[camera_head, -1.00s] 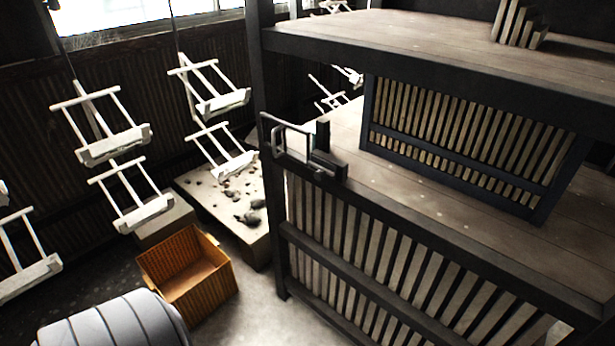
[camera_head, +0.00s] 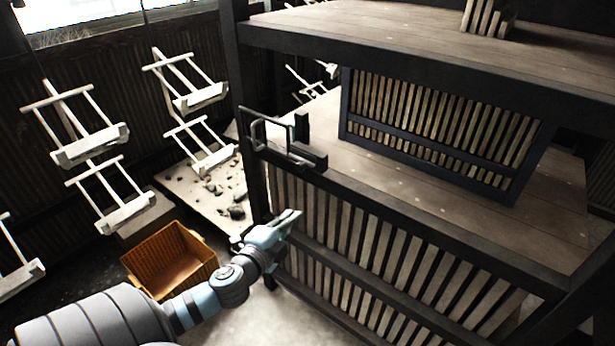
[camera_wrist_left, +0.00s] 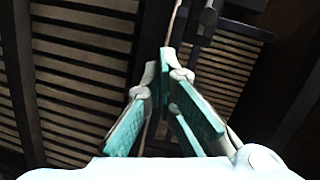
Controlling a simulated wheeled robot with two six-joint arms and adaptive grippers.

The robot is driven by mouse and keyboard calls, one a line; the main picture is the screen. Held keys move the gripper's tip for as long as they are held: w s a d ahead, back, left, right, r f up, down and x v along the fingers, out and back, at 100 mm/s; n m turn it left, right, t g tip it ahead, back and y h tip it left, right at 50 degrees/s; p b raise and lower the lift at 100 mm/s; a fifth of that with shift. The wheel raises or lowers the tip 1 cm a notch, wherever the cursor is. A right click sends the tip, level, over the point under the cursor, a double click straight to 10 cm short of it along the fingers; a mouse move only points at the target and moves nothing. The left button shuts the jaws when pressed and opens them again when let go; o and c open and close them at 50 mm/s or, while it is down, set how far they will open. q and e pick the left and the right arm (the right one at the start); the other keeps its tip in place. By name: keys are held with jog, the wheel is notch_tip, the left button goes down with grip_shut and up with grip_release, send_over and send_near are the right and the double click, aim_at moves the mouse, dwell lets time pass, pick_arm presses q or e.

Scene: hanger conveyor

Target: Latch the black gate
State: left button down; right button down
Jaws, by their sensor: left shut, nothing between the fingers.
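A black-framed gate with pale slats (camera_head: 345,240) fills the lower right of the head view, below the wooden deck. A dark metal latch (camera_head: 268,135) with a U-shaped loop and a small upright block sits at its top left corner, beside the post. My left gripper (camera_head: 290,219) is shut and empty, just in front of the gate's left end and below the latch. In the left wrist view its teal fingers (camera_wrist_left: 167,72) meet at the tips, with slats and dark bars behind. Contact with the gate cannot be told. My right gripper is not in view.
A second slatted panel in a dark blue frame (camera_head: 435,130) stands on the deck (camera_head: 395,193). A dark post (camera_head: 238,90) rises left of the latch. An orange basket (camera_head: 165,262) stands on the floor; white hanging racks (camera_head: 90,145) are farther left.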

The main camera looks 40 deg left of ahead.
pick_arm(q)
jog(key=shift+m+t+h, duration=0.3)
jog(key=shift+m+t, duration=0.4)
jog(key=shift+t, duration=0.1)
jog(key=r, duration=0.1)
jog(key=d+r, duration=0.1)
jog(key=r, duration=0.1)
jog(key=d+r, duration=0.1)
jog(key=r, duration=0.1)
jog(key=shift+w+r, duration=0.15)
jog(key=shift+r, duration=0.1)
jog(key=shift+w, duration=0.1)
jog(key=w+a+f+p, duration=0.1)
jog(key=w+a, duration=0.4)
jog(key=w, duration=0.5)
jog(key=shift+a, duration=0.25)
